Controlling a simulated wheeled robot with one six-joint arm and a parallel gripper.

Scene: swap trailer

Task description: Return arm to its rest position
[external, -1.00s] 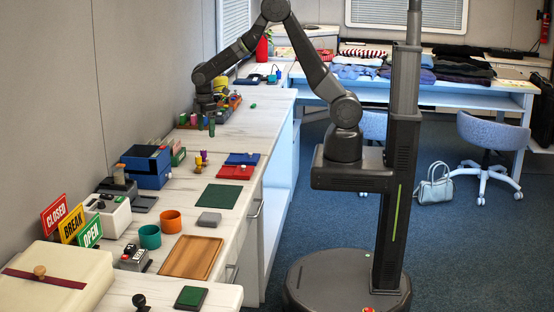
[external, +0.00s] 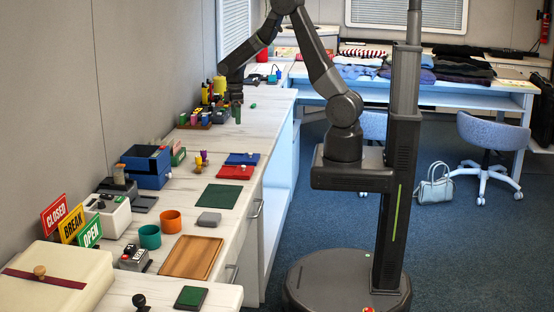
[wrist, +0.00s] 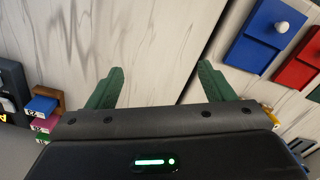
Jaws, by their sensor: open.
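My arm reaches over the far part of the long counter (external: 217,161) in the external view. My gripper (external: 237,113) points down there, beside the wooden rack of coloured items (external: 200,117). In the wrist view its two green fingers (wrist: 161,88) stand wide apart. Only the pale counter top shows between them, so it holds nothing. The gap from the fingertips to the counter is hard to judge.
A blue pad with a white knob (wrist: 265,35) and a red pad (wrist: 300,62) lie to the right in the wrist view. A blue box (external: 147,166), sign cards (external: 73,228) and cups (external: 150,237) stand nearer.

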